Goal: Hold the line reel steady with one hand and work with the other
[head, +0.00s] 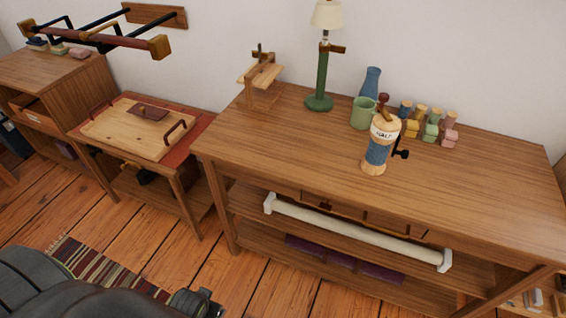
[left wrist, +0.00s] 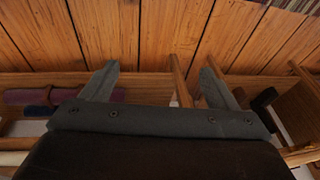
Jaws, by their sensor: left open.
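The line reel (head: 376,155) appears to be the wooden piece with a blue wound band and a black crank on its right side, standing upright on the wooden table. A part with a dark knob and a "SALT" label (head: 385,130) shows at its top; I cannot tell whether that belongs to it or stands behind it. My left gripper (left wrist: 157,82) shows in the left wrist view, its two grey fingers wide apart with nothing between them. It is away from the reel, which is not in that view. My right gripper is in neither view.
Behind the reel are a green mug (head: 364,113), a blue vase (head: 371,82), several coloured spools (head: 432,129) and a green lamp (head: 319,75). A wooden stand (head: 262,75) is at the back left. The table's front left (head: 290,145) and right are clear. A white roll (head: 350,231) lies below.

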